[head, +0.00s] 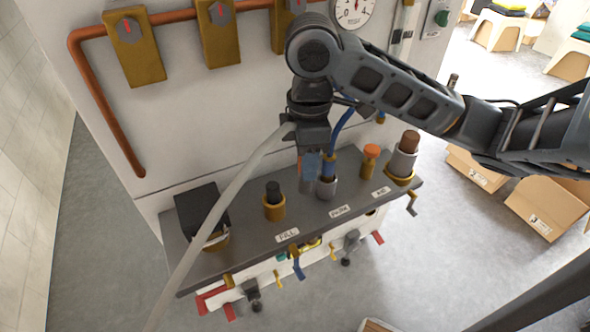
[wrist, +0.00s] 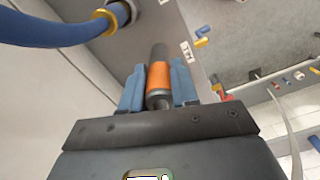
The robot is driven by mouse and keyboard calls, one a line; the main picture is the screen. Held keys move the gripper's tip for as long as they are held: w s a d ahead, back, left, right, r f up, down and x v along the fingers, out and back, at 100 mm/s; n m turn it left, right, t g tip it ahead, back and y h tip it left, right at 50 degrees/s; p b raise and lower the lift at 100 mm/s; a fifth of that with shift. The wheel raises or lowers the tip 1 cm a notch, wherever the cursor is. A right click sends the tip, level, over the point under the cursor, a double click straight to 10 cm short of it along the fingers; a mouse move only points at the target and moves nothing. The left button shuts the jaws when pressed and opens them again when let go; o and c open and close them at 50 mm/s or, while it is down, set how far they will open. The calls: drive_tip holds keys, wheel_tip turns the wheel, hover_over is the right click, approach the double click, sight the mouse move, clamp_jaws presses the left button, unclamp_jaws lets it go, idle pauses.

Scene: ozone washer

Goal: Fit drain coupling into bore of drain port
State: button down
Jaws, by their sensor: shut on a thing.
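My gripper (head: 312,170) is above the dark shelf of the washer, close beside the port with the blue hose. In the wrist view its two blue fingers (wrist: 158,88) are shut on the drain coupling (wrist: 158,78), a dark grey cylinder with an orange band. In the head view the fingers mostly hide the coupling. I cannot tell whether its far end touches the shelf or a bore. A pale grey hose (head: 232,190) runs from the gripper area down to the lower left. I cannot tell which opening is the drain port.
The shelf (head: 240,255) carries a black box (head: 200,208), a brass port with a black plug (head: 274,204), the blue hose's grey port (head: 327,189), an orange-capped fitting (head: 370,158) and a brown-topped cylinder (head: 406,157). Valves hang below its front. Cardboard boxes (head: 545,205) stand at right.

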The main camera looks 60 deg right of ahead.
drive_tip(key=shift+w+d+f+p, duration=0.1)
drive_tip(key=shift+w+d+f, duration=0.4)
drive_tip(key=shift+f, duration=0.6)
drive_tip(key=shift+w+d+f+p, duration=0.15)
drive_tip(key=shift+w+d+f, duration=0.2)
drive_tip(key=shift+w+f, duration=0.55)
drive_tip(key=shift+w+d+f+p, duration=0.1)
drive_tip(key=shift+w+d+f, duration=0.3)
drive_tip(key=shift+f, duration=0.85)
drive_tip(key=shift+w+d+f, duration=0.1)
drive_tip(key=shift+w+f, duration=0.05)
drive_tip(key=shift+f, duration=0.15)
drive_tip(key=shift+f, duration=0.2)
drive_tip(key=c, duration=0.8)
unclamp_jaws()
drive_tip(key=shift+c, duration=0.2)
